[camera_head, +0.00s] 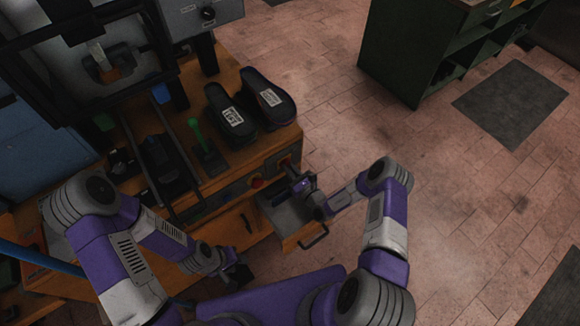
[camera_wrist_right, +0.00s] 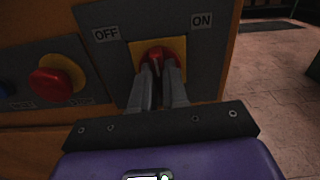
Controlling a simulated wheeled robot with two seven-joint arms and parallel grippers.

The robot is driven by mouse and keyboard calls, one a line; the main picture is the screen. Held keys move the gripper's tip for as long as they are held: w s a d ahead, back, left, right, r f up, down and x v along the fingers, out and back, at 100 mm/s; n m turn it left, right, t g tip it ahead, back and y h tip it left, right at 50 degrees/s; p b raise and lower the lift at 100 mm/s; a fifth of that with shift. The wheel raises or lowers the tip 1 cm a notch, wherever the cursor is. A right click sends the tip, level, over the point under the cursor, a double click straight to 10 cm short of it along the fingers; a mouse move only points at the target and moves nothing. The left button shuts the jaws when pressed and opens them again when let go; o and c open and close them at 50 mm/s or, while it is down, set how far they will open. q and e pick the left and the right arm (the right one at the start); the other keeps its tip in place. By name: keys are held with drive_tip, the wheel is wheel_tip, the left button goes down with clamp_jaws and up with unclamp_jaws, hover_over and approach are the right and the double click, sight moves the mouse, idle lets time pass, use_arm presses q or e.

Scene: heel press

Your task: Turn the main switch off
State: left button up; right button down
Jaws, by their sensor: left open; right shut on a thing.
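The main switch (camera_wrist_right: 158,55) is a red rotary knob on a yellow plate, set in a grey panel in the right wrist view. An OFF label is at its upper left and an ON label at its upper right. My right gripper (camera_wrist_right: 160,72) is shut on the knob; its fingers hide the lower part, so I cannot tell the knob's exact angle. In the head view my right gripper (camera_head: 292,176) is at the right end of the machine's front panel. My left gripper (camera_head: 236,274) is open and empty, low in front of the bench.
A red stop button (camera_wrist_right: 50,85) on a yellow collar sits left of the switch. An open drawer (camera_head: 290,216) is below my right gripper. Black shoes (camera_head: 240,108) and a green-knobbed lever (camera_head: 200,138) are on the orange bench.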

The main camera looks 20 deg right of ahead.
drive_tip(key=shift+n+p, duration=1.5)
drive_tip(key=shift+n, duration=2.6)
drive_tip(key=shift+f, duration=0.1)
drive_tip(key=c, duration=1.1)
unclamp_jaws()
drive_tip(key=shift+c, duration=0.2)
drive_tip(key=v, duration=0.7)
drive_tip(key=shift+s+d+p, duration=0.15)
drive_tip(key=shift+s+p, duration=0.15)
drive_tip(key=shift+p, duration=0.15)
